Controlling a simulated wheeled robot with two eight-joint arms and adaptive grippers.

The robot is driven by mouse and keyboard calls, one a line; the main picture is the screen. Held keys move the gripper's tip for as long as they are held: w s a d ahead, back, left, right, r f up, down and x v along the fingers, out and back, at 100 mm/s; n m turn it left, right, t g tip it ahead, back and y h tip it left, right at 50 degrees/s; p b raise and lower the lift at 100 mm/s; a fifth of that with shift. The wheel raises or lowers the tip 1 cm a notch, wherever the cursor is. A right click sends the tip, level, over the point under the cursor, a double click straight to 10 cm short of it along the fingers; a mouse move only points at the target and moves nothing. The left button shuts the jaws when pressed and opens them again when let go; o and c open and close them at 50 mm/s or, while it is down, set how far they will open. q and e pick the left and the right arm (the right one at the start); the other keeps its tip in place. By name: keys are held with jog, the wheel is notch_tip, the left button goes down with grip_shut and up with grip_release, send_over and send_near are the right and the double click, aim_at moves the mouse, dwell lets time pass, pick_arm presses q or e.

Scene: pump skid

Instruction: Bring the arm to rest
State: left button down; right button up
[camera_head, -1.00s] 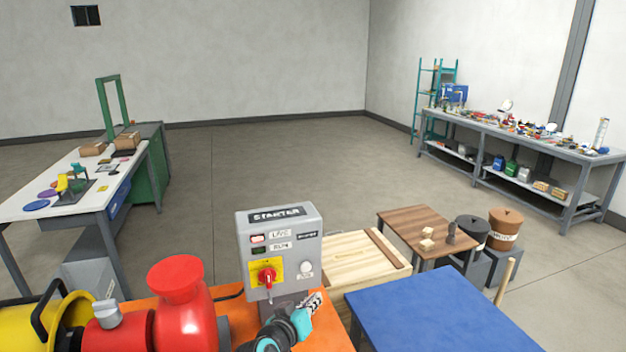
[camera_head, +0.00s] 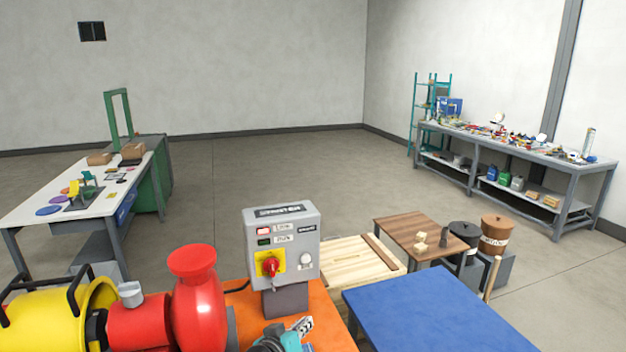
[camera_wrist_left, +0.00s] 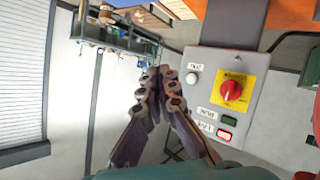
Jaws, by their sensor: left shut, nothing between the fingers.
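My left gripper (camera_head: 301,325) is at the bottom of the head view, just below the starter box, above the orange skid top. In the left wrist view its fingers (camera_wrist_left: 159,82) are together with nothing between them. The grey starter box (camera_head: 283,240) stands on the orange skid (camera_head: 330,318), with a red rotary switch (camera_head: 270,266) on a yellow plate. The box also shows at the right of the left wrist view (camera_wrist_left: 222,62), apart from the fingers. My right gripper is not in view.
A red pump (camera_head: 198,300) and a yellow motor (camera_head: 45,318) lie left of the starter box. A blue table (camera_head: 430,310) stands to the right, with a wooden crate (camera_head: 350,262) and a brown table (camera_head: 405,232) behind. The floor beyond is open.

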pick_arm(q)
jog(key=s+a+f+g+y, duration=0.2)
jog(key=s+a+f+y, duration=0.1)
jog(key=s+a, duration=0.5)
jog(key=s+a+f+g+y, duration=0.2)
jog(key=s+a, duration=0.5)
jog(key=s, duration=0.8)
jog(key=shift+s+a+f+g+y, duration=0.3)
jog(key=shift+a+f+g+y, duration=0.1)
jog(key=shift+g, duration=0.3)
